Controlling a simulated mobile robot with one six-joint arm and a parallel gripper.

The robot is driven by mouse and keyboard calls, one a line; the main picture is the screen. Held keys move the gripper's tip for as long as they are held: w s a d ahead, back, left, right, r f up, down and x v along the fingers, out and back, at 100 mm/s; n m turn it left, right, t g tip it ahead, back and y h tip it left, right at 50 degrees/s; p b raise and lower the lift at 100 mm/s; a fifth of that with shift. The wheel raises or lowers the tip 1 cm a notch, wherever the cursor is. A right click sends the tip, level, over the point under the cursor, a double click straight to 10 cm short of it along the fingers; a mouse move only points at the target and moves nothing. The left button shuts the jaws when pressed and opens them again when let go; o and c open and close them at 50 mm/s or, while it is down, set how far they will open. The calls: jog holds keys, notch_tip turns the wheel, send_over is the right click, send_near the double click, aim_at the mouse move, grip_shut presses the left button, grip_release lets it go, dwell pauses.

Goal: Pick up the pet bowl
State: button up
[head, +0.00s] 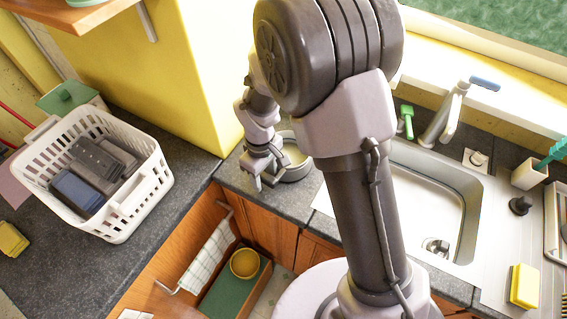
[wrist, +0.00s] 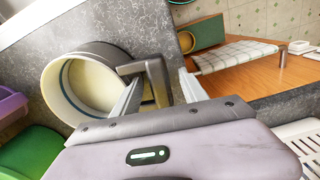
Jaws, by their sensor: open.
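A round, deep grey bowl with a cream inside (head: 296,165), which I take to be the pet bowl, stands on the dark counter left of the sink. In the wrist view the bowl (wrist: 62,88) is at upper left, its open mouth partly hidden by my gripper. My gripper (head: 262,176) is open at the bowl's left side. In the wrist view my gripper's pale fingers (wrist: 160,90) lie on either side of a dark angular, handle-like piece (wrist: 155,75) at the bowl's edge. I cannot tell whether they touch it.
A yellow bowl (head: 245,263) sits low down in a green-floored space under the counter. A white basket (head: 128,205) with dark items stands left. The steel sink (head: 430,200) is right, partly behind my arm. A yellow wall (head: 180,75) rises behind. A checked towel (head: 208,257) hangs below the counter.

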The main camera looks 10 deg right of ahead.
jog(key=shift+r, duration=0.1)
grip_shut()
dwell(1.2)
